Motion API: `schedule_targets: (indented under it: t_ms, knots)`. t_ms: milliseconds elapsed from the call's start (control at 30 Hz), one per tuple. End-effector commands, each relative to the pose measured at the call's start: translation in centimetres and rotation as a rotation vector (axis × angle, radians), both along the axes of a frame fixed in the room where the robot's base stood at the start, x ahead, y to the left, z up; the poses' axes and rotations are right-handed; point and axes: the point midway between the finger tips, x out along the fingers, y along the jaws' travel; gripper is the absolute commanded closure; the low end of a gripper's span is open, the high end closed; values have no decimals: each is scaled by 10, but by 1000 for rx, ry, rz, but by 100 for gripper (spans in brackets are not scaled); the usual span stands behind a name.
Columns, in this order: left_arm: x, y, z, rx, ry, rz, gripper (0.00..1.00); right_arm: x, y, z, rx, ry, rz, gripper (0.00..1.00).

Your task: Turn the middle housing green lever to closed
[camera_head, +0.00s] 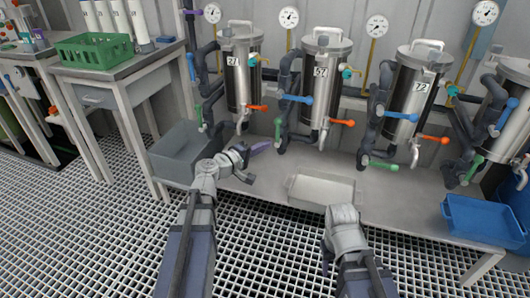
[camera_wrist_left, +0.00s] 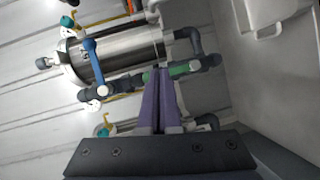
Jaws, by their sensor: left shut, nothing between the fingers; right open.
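The housing marked 57 (camera_head: 320,85) stands between those marked 21 (camera_head: 242,75) and 72 (camera_head: 410,95). Its green lever (camera_head: 278,129) hangs upright on the lower left pipe, in line with the housing. In the left wrist view a green lever (camera_wrist_left: 185,68) lies along a dark pipe, beside the fingertips; I cannot tell whether they touch. My left gripper (camera_head: 262,147) has purple fingers, shut and empty, just left of and below housing 57's lever. The fingers also show in the left wrist view (camera_wrist_left: 158,76). My right arm reaches in at lower middle; its fingers are hidden.
Housing 57 also has a blue lever (camera_head: 295,98) and an orange lever (camera_head: 342,122). A pale tray (camera_head: 322,191), a grey bin (camera_head: 187,155) and a blue bin (camera_head: 480,220) sit on the low bench. A fourth housing (camera_head: 508,105) stands at far right.

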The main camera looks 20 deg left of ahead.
Motion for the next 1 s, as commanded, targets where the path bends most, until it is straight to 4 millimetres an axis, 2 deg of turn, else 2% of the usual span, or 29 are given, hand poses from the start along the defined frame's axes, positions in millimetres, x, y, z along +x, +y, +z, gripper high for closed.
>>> schedule_targets:
  t_ms: [33,100,200,333,533,633,1000]
  knots:
    - [3,19,-17,-40,-18,47,100,0,0,-25,0,0,0,50]
    - [6,39,-20,-90,-41,101,100,0,0,-36,0,0,1,50]
    - [8,61,-22,-141,-65,156,100,0,0,-47,-1,-1,1,50]
    - [8,75,-21,-176,-80,192,100,0,0,-51,-1,-1,1,50]
    - [11,77,-19,-182,-82,197,100,0,0,-50,-1,-1,1,50]
    - [20,75,-19,-180,-81,196,100,0,0,-50,-1,-1,1,50]
    - [91,55,-19,-180,-81,193,100,0,0,-50,-1,-1,1,50]
